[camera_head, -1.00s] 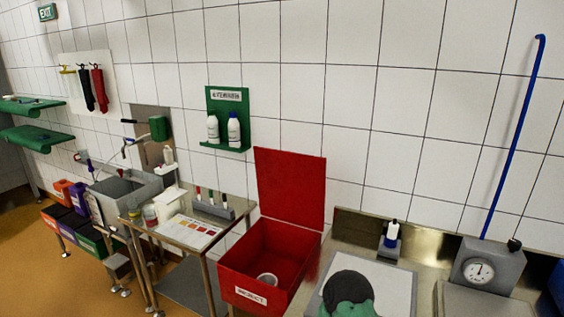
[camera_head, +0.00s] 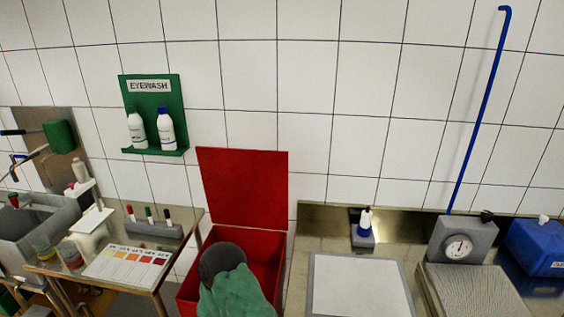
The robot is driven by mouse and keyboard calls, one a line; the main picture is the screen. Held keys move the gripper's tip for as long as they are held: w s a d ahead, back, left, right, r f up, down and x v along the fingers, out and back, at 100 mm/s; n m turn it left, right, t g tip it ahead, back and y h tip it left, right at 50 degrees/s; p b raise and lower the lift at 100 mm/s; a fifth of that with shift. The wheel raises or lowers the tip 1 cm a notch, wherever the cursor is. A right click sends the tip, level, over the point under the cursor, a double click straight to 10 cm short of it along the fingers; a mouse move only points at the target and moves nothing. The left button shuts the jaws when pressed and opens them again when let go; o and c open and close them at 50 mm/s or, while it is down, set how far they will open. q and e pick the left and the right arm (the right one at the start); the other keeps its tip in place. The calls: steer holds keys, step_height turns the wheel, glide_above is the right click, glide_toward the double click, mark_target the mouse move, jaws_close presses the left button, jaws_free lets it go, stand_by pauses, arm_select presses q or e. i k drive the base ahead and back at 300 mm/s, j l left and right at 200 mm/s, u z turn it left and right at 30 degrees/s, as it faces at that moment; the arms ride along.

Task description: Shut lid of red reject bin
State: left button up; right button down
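The red reject bin (camera_head: 268,252) stands left of the steel worktop, at the bottom middle of the head view. Its red lid (camera_head: 243,187) is open and stands upright at the back, by the tiled wall. No gripper fingers show, so neither gripper is in view.
Left of the bin is a steel table (camera_head: 165,245) with a colour chart (camera_head: 128,264) and markers. On the right worktop are a white board (camera_head: 359,285), a small bottle (camera_head: 365,222), a dial scale (camera_head: 462,243) and a blue box (camera_head: 538,247). An eyewash shelf (camera_head: 152,115) hangs behind.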

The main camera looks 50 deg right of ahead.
mark_target(243, 188)
steer(key=i+l+z, duration=0.1)
steer(key=i+z, duration=0.6)
steer(key=z, duration=0.15)
